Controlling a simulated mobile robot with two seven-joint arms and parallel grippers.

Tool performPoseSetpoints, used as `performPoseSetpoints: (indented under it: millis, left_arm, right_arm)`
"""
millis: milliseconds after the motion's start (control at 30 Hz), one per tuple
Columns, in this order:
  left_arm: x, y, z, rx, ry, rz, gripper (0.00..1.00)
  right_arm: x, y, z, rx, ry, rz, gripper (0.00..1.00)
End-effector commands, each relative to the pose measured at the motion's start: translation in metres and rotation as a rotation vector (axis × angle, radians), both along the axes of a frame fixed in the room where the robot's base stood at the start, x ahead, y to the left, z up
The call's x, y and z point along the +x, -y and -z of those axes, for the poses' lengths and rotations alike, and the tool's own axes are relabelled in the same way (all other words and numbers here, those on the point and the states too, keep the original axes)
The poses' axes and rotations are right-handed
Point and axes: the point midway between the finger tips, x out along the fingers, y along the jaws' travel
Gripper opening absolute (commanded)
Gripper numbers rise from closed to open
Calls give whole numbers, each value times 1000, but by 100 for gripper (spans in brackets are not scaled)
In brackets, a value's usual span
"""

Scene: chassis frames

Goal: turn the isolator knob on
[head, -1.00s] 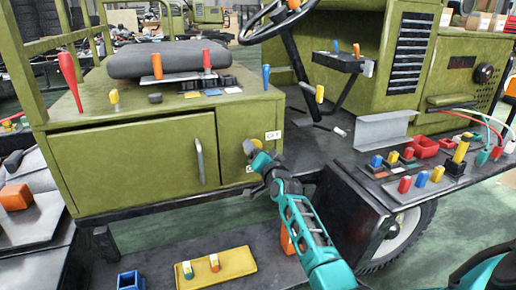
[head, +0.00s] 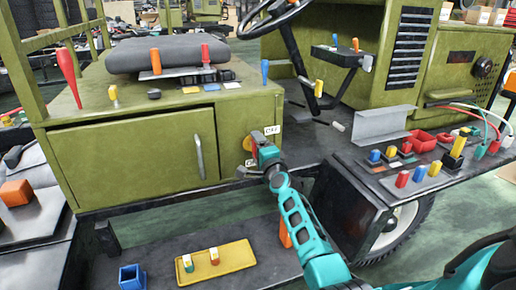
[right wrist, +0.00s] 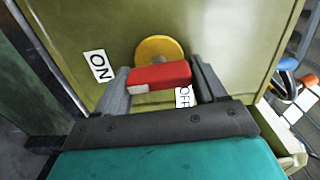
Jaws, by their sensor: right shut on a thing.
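The isolator knob is a red bar (right wrist: 160,76) with a pale end at its left, on a yellow disc (right wrist: 158,48) on the green panel. The ON label (right wrist: 99,66) is left of the disc in the right wrist view, and the OFF label (right wrist: 184,97) is below right, partly hidden. My right gripper (right wrist: 160,70) is shut on the red bar, one finger at each end. In the head view my right gripper (head: 258,150) is at the panel and hides most of the knob. My left gripper is not in view.
A cabinet door with a handle (head: 198,157) is left of the knob. A side shelf (head: 385,168) with several coloured blocks is at right. Below are a step with a yellow tray (head: 236,262) and a blue box (head: 131,278). A wheel (head: 405,232) is at lower right.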

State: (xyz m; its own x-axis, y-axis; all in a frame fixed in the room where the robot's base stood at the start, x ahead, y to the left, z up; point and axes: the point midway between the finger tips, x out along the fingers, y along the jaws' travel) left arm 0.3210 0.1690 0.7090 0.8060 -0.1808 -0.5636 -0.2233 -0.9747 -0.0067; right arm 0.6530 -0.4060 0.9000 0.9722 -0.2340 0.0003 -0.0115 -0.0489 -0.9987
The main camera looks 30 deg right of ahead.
Motion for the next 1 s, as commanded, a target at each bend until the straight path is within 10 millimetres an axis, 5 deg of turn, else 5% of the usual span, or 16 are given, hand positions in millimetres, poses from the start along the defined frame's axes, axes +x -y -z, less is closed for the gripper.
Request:
performPoseSetpoints:
  millis: [667,700,900,1000]
  left_arm:
    - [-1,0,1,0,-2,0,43]
    - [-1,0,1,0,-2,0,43]
    - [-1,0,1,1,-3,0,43]
    - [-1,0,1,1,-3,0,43]
  right_arm:
    - [0,0,1,68,15,0,40]
    - [0,0,1,68,15,0,72]
    - [0,0,1,66,15,0,91]
    - [0,0,1,65,16,0,92]
